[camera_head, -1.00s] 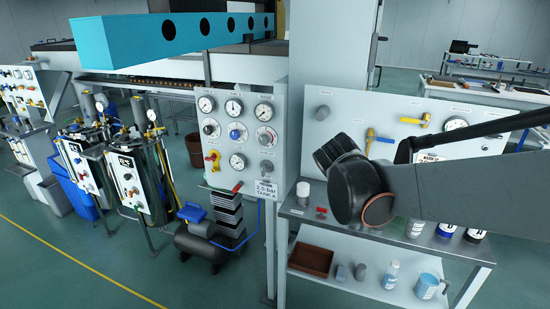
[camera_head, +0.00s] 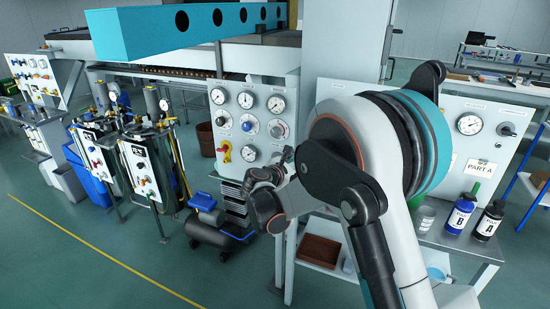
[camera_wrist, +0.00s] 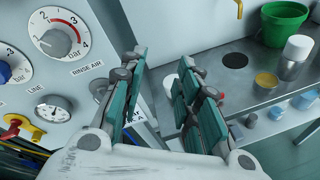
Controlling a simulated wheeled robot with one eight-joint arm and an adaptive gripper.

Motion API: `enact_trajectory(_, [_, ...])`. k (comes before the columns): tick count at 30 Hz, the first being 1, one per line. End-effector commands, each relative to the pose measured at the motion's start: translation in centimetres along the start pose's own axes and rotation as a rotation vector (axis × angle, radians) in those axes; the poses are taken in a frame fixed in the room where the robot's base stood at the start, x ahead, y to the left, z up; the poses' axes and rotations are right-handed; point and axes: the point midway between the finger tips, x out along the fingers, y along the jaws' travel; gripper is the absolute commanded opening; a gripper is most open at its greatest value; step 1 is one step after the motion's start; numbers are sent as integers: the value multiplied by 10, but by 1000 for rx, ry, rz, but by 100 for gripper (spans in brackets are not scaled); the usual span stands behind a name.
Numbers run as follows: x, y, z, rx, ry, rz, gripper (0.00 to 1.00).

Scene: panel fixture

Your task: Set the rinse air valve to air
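In the wrist view a "RINSE AIR" label sits just below a large round dial knob (camera_wrist: 60,37) marked in bar. This knob is at the right of the left panel, also in the head view (camera_head: 279,130). A yellow handle (camera_wrist: 239,8) shows at the top edge of the wrist view, on the other panel.
The left panel (camera_head: 222,168) also bears gauges, a blue knob (camera_head: 246,122) and a red-yellow valve (camera_head: 224,151). A metal shelf (camera_wrist: 228,88) holds a green bucket (camera_wrist: 284,22), a white-topped can (camera_wrist: 292,58) and jars. My arm hides much of the right panel (camera_head: 490,105) in the head view.

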Motion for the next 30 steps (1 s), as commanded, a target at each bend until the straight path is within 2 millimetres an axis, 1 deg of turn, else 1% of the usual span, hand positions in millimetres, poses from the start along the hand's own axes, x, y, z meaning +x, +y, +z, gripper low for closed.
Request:
enact_trajectory(1, [-3,13,-21,-68,-20,31,30])
enact_trajectory(3, [-7,27,-46,-170,-56,70,30])
enact_trajectory(6, [-16,44,-79,-301,-108,119,30])
enact_trajectory(9, [-25,55,-106,-406,-156,156,30])
enact_trajectory(12, [-33,61,-124,-476,-191,180,30])
enact_trajectory(16, [-37,64,-135,-521,-214,193,30])
enact_trajectory(20, [-30,66,-135,-528,-219,193,30])
enact_trajectory(23, [-16,68,-133,-527,-218,192,30])
enact_trajectory(30, [29,79,-127,-525,-217,192,30])
